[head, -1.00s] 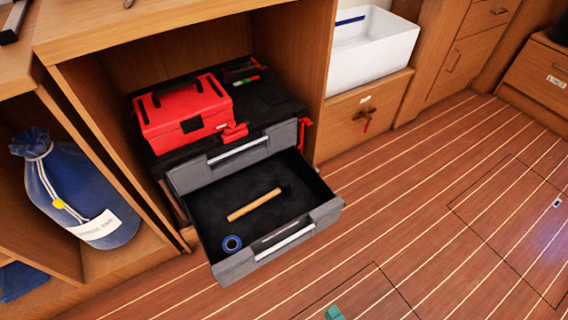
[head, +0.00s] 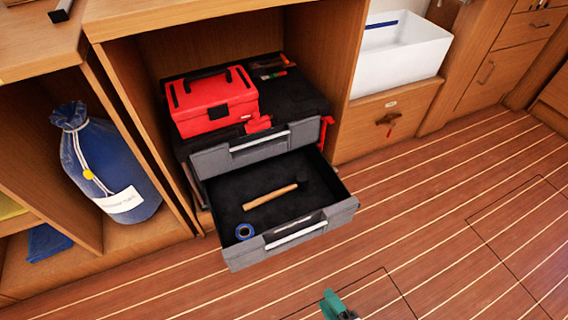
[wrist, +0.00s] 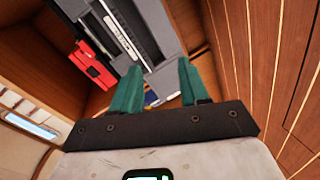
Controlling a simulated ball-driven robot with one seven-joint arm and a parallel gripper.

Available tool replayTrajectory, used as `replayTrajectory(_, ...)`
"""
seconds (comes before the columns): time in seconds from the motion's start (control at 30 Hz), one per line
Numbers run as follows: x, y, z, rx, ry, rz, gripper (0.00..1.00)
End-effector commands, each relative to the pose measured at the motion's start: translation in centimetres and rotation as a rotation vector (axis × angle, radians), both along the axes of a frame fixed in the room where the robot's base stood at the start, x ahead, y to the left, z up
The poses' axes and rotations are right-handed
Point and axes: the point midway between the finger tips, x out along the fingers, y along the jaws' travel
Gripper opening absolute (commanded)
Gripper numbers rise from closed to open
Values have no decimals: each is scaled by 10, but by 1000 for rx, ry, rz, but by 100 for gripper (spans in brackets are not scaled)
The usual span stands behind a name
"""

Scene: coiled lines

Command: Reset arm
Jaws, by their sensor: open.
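My gripper (wrist: 157,88) shows in the wrist view with two green fingers apart and nothing between them. In the head view only a green tip of my gripper (head: 335,304) shows at the bottom edge, over the floor and in front of the open drawer. A red toolbox (head: 213,101) sits on top of the black and grey drawer chest (head: 305,101). The red toolbox (wrist: 92,66) also shows in the wrist view.
A blue bag (head: 105,165) stands in the left cubby. A white bin (head: 402,50) sits on a wooden cabinet (head: 388,115) at the right, with a key in its front. The striped wooden floor (head: 450,220) to the right is clear.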

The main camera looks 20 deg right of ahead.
Motion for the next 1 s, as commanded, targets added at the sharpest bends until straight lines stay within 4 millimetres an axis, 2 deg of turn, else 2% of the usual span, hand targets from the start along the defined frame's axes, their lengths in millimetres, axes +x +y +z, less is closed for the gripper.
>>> replayTrajectory(0.2,35,-5,7,206,210,-49,45)
replayTrajectory(0.47,50,-19,28,446,508,-210,45)
replayTrajectory(0.67,40,-36,58,599,716,-412,45)
replayTrajectory(1.0,-8,-65,123,778,964,-836,45)
